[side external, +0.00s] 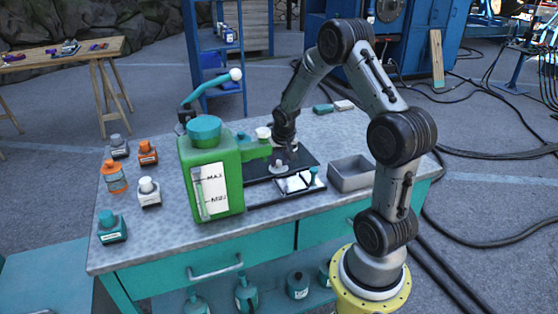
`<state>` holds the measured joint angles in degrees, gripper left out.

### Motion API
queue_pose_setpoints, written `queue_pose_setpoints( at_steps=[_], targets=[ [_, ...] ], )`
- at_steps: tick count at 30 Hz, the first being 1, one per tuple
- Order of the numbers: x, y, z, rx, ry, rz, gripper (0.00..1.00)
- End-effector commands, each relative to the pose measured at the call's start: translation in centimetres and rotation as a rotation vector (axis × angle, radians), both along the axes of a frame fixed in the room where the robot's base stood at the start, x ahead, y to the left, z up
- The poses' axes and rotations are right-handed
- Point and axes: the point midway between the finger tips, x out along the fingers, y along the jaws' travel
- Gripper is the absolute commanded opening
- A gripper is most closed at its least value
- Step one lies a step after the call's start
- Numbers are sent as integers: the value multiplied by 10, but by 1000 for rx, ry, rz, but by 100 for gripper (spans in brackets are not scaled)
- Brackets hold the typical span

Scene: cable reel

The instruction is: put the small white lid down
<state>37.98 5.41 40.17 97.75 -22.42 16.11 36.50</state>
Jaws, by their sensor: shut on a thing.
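The small white lid (263,133) shows as a pale, round piece just right of the big green canister, level with the end of my arm. My gripper (276,139) is at the lid's right side and is shut on it, above the dark tray (310,159). The fingertips are small and dark, so their exact contact is hard to see. A small pale grey piece (277,166) stands below my gripper, at the tray.
The green canister (225,165) with a teal cap stands close left of my gripper, its green side part reaching toward it. An open grey box (352,181) lies to the right. Several small bottles (149,193) stand at the left. The front of the bench top is clear.

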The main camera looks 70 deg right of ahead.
Motion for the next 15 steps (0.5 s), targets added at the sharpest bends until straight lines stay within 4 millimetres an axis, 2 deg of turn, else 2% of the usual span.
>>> queue_pose_setpoints(
  at_steps=[2, 3, 7, 15],
  targets=[
    [0, 0, -3, 0, 0, 1, 0],
    [0, 0, -2, 0, 0, 1, 36],
    [0, 0, -2, 0, 0, 1, 59],
    [0, 0, -1, 0, 0, 1, 59]
  ],
)
